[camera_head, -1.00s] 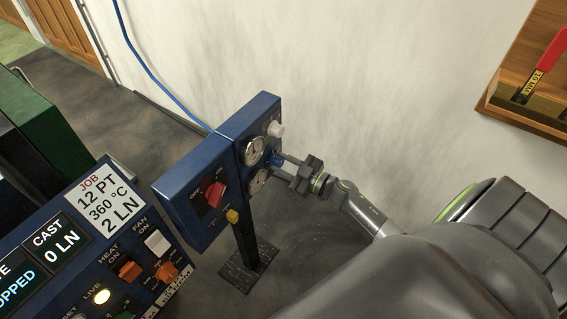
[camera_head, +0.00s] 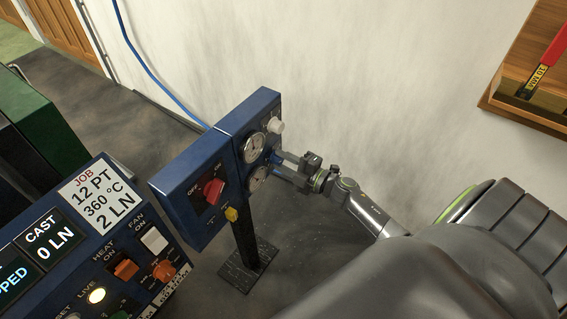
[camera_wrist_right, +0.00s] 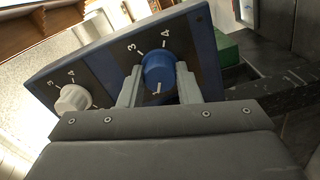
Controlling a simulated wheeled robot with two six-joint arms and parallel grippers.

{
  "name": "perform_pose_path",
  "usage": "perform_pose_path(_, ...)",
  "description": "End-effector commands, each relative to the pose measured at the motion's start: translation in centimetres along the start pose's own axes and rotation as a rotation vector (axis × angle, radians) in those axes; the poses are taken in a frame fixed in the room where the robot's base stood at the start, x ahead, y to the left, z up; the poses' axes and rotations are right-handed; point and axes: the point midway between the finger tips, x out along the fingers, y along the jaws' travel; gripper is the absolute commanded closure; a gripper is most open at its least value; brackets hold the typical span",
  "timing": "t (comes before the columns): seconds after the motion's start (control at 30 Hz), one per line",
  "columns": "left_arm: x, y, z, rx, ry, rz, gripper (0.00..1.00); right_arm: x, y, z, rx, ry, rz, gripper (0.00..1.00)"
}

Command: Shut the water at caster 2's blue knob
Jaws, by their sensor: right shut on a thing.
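The blue knob (camera_wrist_right: 159,72) sits on a dark dial plate with numbers on the blue panel (camera_wrist_right: 205,50). In the right wrist view my right gripper (camera_wrist_right: 158,82) has one finger on each side of the knob and is shut on it. In the head view my right gripper (camera_head: 285,165) reaches the panel's right face from the right, and the blue knob (camera_head: 277,158) is mostly hidden by its fingers. A white knob (camera_wrist_right: 73,99) is beside the blue one, also seen in the head view (camera_head: 276,127). My left gripper is not in view.
Two round gauges, an upper one (camera_head: 254,147) and a lower one (camera_head: 257,178), lie close to my right fingers. The panel's front has a red switch (camera_head: 213,191) and a yellow knob (camera_head: 231,214). A console (camera_head: 109,244) stands at lower left. A wall shelf (camera_head: 530,108) is at upper right.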

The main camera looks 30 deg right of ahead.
Motion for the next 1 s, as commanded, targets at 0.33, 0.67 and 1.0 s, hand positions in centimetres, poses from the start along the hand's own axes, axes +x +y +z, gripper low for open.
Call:
perform_pose_path(0.33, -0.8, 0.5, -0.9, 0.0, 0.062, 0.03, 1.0, -0.1, -0.3, 0.1, -0.332, 0.001, -0.002, 0.93)
perform_pose_path(0.67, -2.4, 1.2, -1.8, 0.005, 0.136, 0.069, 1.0, -0.1, -0.4, 0.1, -0.641, 0.001, -0.002, 0.93)
perform_pose_path(1.0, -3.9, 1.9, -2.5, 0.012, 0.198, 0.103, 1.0, -0.1, -0.4, 0.1, -0.889, 0.001, -0.003, 0.93)
